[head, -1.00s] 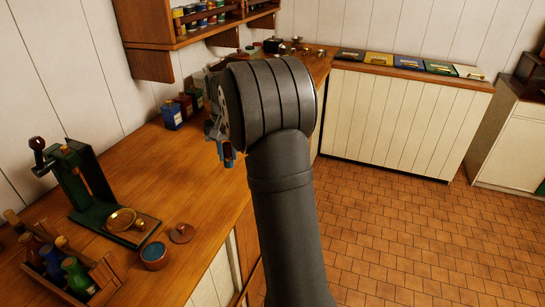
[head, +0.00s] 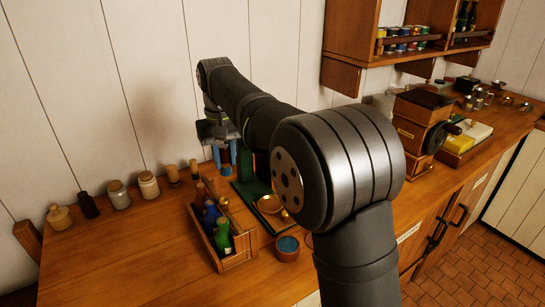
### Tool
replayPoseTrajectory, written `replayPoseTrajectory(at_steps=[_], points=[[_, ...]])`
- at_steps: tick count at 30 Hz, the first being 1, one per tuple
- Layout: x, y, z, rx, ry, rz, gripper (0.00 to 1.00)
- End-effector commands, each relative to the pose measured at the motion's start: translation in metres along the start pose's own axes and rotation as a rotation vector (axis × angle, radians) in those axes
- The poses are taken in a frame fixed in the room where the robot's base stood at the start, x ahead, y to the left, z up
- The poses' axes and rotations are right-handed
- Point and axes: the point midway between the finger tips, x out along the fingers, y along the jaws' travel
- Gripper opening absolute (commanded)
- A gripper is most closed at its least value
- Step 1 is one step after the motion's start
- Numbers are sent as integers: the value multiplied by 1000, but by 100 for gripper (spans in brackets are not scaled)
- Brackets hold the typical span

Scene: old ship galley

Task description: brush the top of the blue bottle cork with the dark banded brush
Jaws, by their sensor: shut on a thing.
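My gripper (head: 223,155) is above the counter, behind the bottle crate, with its blue fingers pointing down. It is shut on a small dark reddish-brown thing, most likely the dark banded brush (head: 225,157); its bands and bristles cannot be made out. The blue bottle (head: 210,214) stands in the open wooden crate (head: 239,263), just behind a green bottle (head: 223,236). The blue bottle's cork is too small to make out clearly. The gripper appears apart from the blue bottle, up and to its right in the picture.
A dark green stand with a brass pan (head: 269,204) is right of the crate, partly behind my arm. A round tub with a blue top (head: 287,248) is near the front edge. Several jars, including a white one (head: 149,185), line the wall. The left front counter is clear.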

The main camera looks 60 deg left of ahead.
Motion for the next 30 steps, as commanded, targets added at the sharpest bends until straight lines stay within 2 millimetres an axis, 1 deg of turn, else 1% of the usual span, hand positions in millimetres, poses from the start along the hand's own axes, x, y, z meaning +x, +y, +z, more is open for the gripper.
replayPoseTrajectory(at_steps=[1,3,6,8,14,30], points=[[-4,-18,0,-34,2,0,0],[-8,-35,1,-68,1,0,0],[-11,-50,2,-98,0,0,0],[-12,-56,2,-108,0,0,0],[-6,-58,3,-114,-1,0,0],[42,-58,3,-112,-1,0,0]])
